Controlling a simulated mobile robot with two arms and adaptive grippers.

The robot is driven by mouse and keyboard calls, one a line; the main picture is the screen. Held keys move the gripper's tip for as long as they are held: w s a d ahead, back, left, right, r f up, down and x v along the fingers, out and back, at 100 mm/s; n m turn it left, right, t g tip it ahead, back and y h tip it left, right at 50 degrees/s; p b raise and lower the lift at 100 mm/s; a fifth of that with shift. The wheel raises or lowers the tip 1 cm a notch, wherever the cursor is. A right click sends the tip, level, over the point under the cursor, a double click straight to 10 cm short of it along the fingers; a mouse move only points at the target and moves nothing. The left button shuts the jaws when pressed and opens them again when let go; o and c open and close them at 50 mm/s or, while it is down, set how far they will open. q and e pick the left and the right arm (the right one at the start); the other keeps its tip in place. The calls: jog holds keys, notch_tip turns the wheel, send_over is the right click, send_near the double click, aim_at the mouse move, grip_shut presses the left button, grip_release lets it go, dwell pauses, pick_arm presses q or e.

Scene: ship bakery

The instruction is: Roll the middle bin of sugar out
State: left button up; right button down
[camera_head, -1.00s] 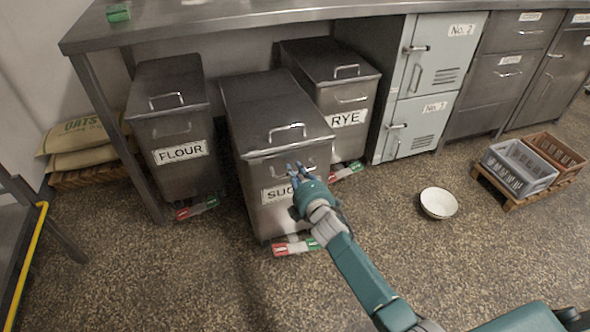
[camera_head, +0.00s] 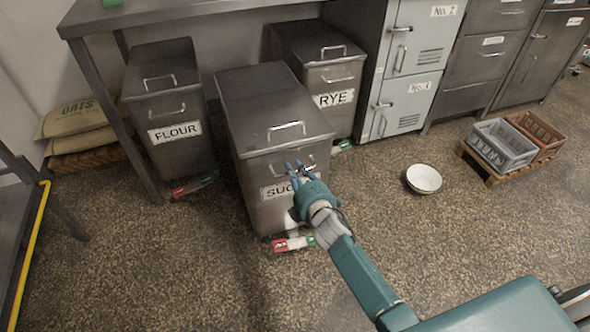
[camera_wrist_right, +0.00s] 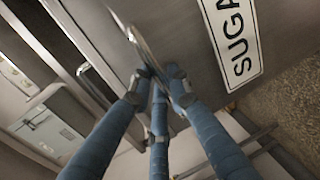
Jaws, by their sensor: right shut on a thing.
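The sugar bin (camera_head: 262,103) is a grey metal bin between the flour bin (camera_head: 165,110) and the rye bin (camera_head: 322,75). It stands forward of both, with its front well out from under the bench. My right gripper (camera_head: 297,170) is at its front and shut on the front handle. The right wrist view shows the blue fingers (camera_wrist_right: 158,95) around the metal handle (camera_wrist_right: 145,45), beside the SUGAR label (camera_wrist_right: 232,45). The label is partly hidden by my gripper in the head view. My left gripper is not in view.
A metal bench (camera_head: 200,8) runs above the bins. A white bowl (camera_head: 424,179) lies on the floor at right, near a pallet with a grey crate (camera_head: 500,146) and a brown crate (camera_head: 538,131). The floor in front of the sugar bin is clear.

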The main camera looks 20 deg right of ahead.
jog(key=c, duration=1.7)
grip_release()
jog(key=shift+f, duration=0.1)
jog(key=shift+o, duration=0.2)
jog(key=shift+s, duration=0.1)
jog(key=v, duration=1.1)
jog(key=shift+s, duration=0.35)
